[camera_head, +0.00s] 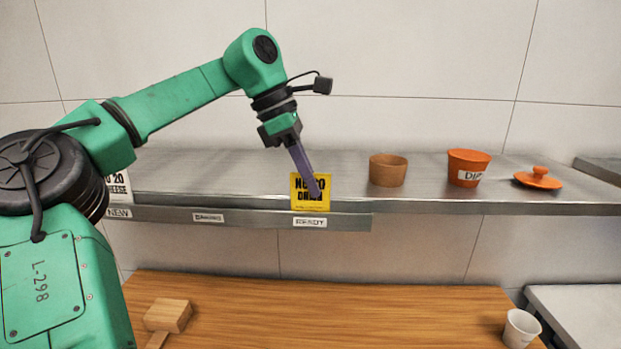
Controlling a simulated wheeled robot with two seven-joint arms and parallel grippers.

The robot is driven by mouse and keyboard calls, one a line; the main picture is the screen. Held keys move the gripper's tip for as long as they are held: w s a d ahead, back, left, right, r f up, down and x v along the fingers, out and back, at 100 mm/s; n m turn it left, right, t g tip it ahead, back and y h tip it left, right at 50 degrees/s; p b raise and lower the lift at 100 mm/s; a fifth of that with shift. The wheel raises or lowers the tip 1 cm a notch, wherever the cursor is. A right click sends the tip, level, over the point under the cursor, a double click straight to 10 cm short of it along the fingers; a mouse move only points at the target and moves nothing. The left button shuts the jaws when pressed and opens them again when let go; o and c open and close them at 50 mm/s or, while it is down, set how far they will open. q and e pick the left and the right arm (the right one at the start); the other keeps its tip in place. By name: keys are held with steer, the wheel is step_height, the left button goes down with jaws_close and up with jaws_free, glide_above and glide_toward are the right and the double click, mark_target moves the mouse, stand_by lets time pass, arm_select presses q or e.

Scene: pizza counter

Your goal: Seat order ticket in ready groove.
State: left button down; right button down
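A yellow order ticket (298,199) with black print stands upright at the shelf's front rail (260,217), directly above the READY label (310,222). Its lower edge meets the rail; I cannot tell how deep it sits in the groove. My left gripper (313,194) reaches down to the ticket from above, its purple fingers covering part of the print. The fingers show edge-on as one bar, so I cannot tell whether they are shut on the ticket. My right gripper is not in view.
A white ticket (120,185) stands over the NEW label (119,212), partly behind my arm. A brown bowl (388,170), an orange DIP pot (468,168) and an orange lid (538,179) stand right on the shelf.

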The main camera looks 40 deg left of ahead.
arm_select(q)
steer(key=c, duration=1)
jaws_free()
steer(key=shift+f, duration=0.1)
steer(key=shift+a+r, duration=0.15)
steer(key=shift+r, duration=0.25)
steer(key=p+v, duration=0.3)
steer(key=v, duration=1)
steer(key=shift+s+r+p, duration=0.25)
steer(key=shift+r+p, duration=0.05)
steer(key=shift+r, duration=0.05)
steer(key=shift+a, duration=0.1)
steer(key=shift+f, duration=0.1)
